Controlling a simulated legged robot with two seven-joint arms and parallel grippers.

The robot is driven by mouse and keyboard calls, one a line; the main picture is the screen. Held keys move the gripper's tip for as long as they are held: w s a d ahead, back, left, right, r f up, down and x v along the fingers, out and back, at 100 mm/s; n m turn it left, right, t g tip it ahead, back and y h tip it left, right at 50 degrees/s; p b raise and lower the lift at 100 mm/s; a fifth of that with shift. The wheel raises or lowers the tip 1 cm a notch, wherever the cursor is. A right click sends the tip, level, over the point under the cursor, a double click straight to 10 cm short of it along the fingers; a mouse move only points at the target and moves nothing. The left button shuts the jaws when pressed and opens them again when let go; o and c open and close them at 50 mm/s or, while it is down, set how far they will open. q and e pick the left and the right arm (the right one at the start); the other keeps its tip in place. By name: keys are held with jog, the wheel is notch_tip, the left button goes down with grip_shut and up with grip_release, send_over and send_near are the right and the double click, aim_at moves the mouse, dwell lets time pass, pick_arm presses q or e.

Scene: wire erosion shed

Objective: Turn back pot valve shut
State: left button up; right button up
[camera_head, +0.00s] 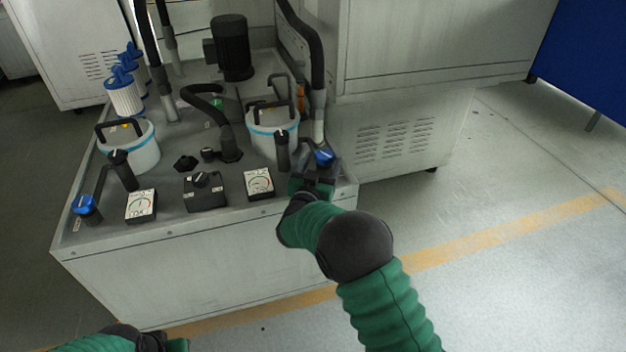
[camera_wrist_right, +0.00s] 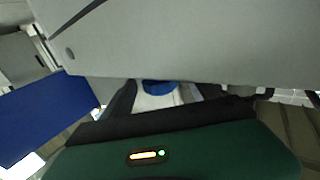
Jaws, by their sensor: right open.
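In the head view a blue valve handle (camera_head: 325,157) stands at the right corner of the grey machine top, beside the right lidded pot (camera_head: 272,132). My right gripper (camera_head: 318,172) is open at this handle, its dark fingers close around or beside it; contact cannot be told. In the right wrist view a blue part (camera_wrist_right: 158,87), likely the handle, shows between the dark fingers, mostly hidden. A second blue valve handle (camera_head: 86,206) is at the left front corner, near the left pot (camera_head: 140,150). My left gripper (camera_head: 150,341) is cut off at the bottom edge.
Hoses, a black motor (camera_head: 232,48) and blue-capped filters (camera_head: 124,92) stand behind. A large cabinet (camera_head: 400,130) is close right; the floor ahead is clear.

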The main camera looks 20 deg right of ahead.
jog(key=p+v, duration=0.3)
jog(key=v, duration=1.1)
jog(key=shift+p, duration=0.35)
jog(key=shift+s, duration=0.1)
